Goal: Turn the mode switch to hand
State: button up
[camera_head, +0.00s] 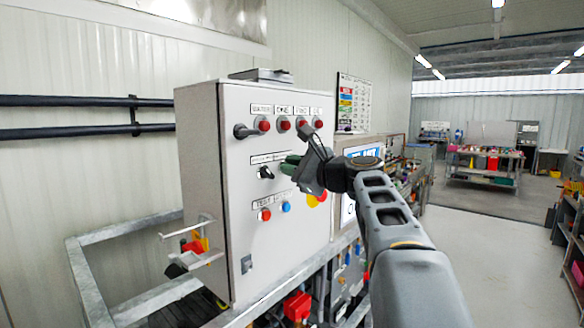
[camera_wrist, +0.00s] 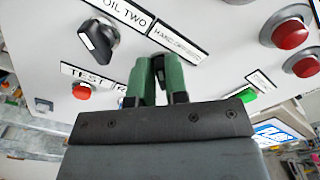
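The mode switch is mostly hidden. Below the label that seems to read HAND OFF AUTO (camera_wrist: 180,45), a dark part (camera_wrist: 158,62) shows between my fingertips; it may be the switch knob. My gripper (camera_head: 293,164) is at the cabinet front and hides that spot in the head view. In the wrist view, its green fingers (camera_wrist: 158,76) stand close together on both sides of the dark part. I cannot tell whether they press on it. Left of them is another black rotary knob (camera_wrist: 98,40) by the OIL TWO label; it shows also in the head view (camera_head: 266,172).
The grey cabinet (camera_head: 200,160) has red lamps (camera_head: 284,124) and a black handle (camera_head: 243,131) above. Below are a red button (camera_head: 264,215), a blue button (camera_head: 286,207) and a red-and-yellow emergency stop (camera_head: 320,197). A metal frame (camera_head: 95,285) surrounds the base. Open floor (camera_head: 480,250) lies right.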

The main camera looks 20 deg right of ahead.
jog(key=o, duration=0.4)
jog(key=shift+s, duration=0.1)
jog(key=b+v, duration=0.2)
jog(key=v, duration=1.1)
jog(key=shift+s, duration=0.3)
jog(key=shift+d+r, duration=0.1)
